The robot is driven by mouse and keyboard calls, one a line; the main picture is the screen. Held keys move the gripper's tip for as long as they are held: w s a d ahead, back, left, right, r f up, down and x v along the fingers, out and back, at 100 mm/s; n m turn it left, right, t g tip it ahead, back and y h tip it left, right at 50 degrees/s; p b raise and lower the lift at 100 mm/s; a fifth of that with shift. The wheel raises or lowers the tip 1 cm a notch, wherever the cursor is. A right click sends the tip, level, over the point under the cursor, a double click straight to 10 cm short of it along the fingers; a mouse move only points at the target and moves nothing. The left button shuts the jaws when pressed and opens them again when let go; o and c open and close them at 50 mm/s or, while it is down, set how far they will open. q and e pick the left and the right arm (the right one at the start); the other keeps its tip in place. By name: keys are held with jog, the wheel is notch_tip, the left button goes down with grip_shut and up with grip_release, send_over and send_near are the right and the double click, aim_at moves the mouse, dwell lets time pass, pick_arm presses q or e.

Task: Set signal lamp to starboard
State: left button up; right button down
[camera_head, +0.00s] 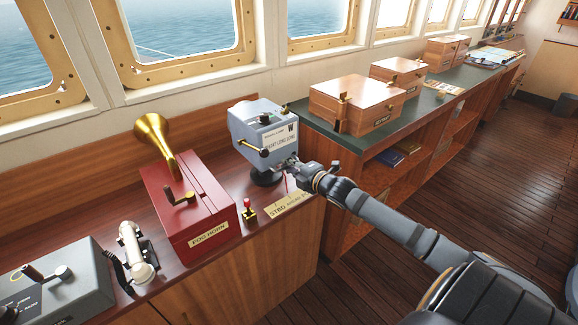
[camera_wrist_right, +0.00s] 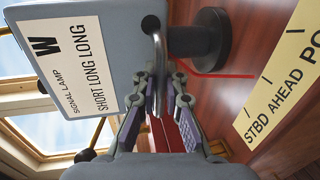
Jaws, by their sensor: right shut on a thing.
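The signal lamp (camera_head: 266,128) is a grey-blue box on a round black base (camera_head: 265,177), at the right end of the wooden counter. Its label in the right wrist view reads W, SIGNAL LAMP, SHORT LONG LONG. My right gripper (camera_head: 291,165) is at the lamp's near right lower side. In the right wrist view its fingers (camera_wrist_right: 164,92) are shut around the lamp's bent metal handle (camera_wrist_right: 156,45). A cream scale plate (camera_head: 289,205) marked STBD, AHEAD and a partly hidden PO lies in front. A thin red pointer (camera_wrist_right: 228,76) runs from the base toward it. My left gripper is out of view.
A red fog horn box (camera_head: 187,212) with a brass horn stands left of the lamp, with a small red-knobbed lever (camera_head: 248,210) between. A white handset (camera_head: 137,254) and grey control box (camera_head: 58,284) are further left. Wooden boxes (camera_head: 357,104) stand on the green-topped cabinet behind.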

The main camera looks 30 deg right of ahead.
aim_at(274, 171)
jog(key=a+m+h+p, duration=0.1)
jog(key=p, duration=0.1)
jog(key=shift+a+r+p, duration=0.1)
jog(key=shift+r+p, duration=0.05)
jog(key=shift+p, duration=0.15)
jog(key=shift+a+m+h+p, duration=0.3)
jog(key=shift+m+h, duration=0.1)
jog(key=shift+w+a+f+m+h, duration=0.1)
jog(key=shift+a+f+m+h, duration=0.3)
jog(key=shift+a+m+h, duration=0.45)
jog(key=shift+w+a+m+g+h+b, duration=0.15)
jog(key=shift+a+m+g+h+b, duration=0.45)
jog(key=shift+a+h, duration=0.55)
jog(key=shift+d, duration=0.25)
jog(key=c, duration=1.8)
grip_release()
jog(key=shift+o, duration=0.5)
jog(key=shift+r+h, duration=0.2)
jog(key=shift+h, duration=0.1)
jog(key=shift+a, duration=0.1)
